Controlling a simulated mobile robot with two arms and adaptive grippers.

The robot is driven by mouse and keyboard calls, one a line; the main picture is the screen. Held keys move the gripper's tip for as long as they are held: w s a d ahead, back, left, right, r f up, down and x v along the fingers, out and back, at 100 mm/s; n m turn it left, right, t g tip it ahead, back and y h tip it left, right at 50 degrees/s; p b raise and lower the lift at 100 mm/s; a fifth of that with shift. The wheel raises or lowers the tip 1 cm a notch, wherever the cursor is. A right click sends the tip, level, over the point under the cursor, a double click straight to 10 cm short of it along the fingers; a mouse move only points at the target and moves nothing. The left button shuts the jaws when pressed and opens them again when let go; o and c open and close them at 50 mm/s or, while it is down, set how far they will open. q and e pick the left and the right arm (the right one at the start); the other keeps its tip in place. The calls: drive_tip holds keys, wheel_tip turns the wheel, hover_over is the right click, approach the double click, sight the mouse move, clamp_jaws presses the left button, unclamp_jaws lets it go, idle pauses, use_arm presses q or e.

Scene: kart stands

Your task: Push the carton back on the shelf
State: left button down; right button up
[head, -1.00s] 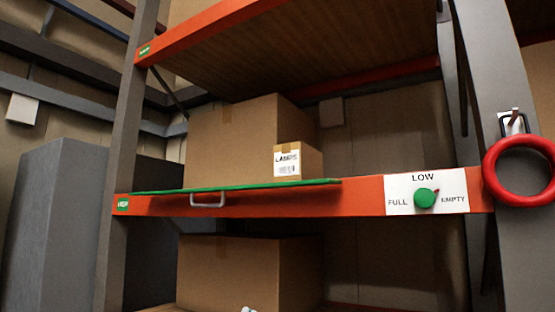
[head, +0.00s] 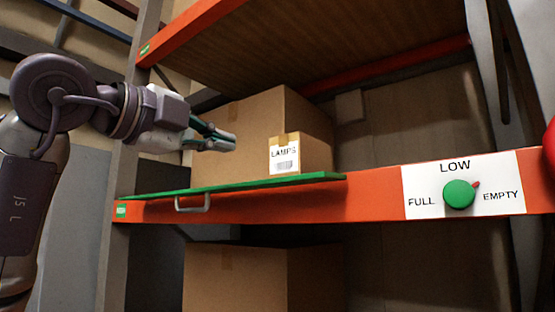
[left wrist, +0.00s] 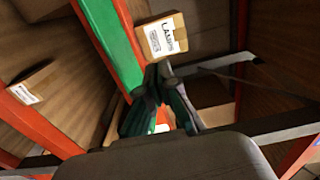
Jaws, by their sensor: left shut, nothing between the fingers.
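The small brown carton (head: 284,155) with a white LAMPS label stands upright near the front edge of the shelf, on the green board (head: 150,194). My left gripper (head: 230,141) comes in from the left in the head view, shut and empty. It is left of the carton in that view, with a visible gap. In the left wrist view the carton (left wrist: 163,38) lies just beyond the shut fingertips (left wrist: 157,76); I cannot tell the gap in depth. The carton's back is hidden. My right gripper is not in view.
A large brown box (head: 240,112) stands behind the carton. The orange shelf beam (head: 365,203) carries a LOW, FULL, EMPTY plate (head: 430,205) with a green knob (head: 459,194). A metal handle (head: 193,206) hangs below the green board. Another shelf (head: 330,45) is above.

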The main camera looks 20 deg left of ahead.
sight(284, 161)
use_arm(q)
drive_tip(key=p+x, duration=0.2)
drive_tip(key=x, duration=0.2)
drive_tip(key=p+x, duration=0.3)
drive_tip(key=x, duration=0.1)
drive_tip(key=p+x, duration=0.2)
drive_tip(key=x, duration=0.2)
drive_tip(key=shift+w+r, duration=0.2)
drive_tip(key=shift+r, duration=0.05)
drive_tip(key=shift+w+d+f+p, duration=0.1)
drive_tip(key=shift+w+f+p, duration=0.05)
drive_tip(key=shift+w+p, duration=0.3)
drive_tip(key=shift+d+f, duration=0.1)
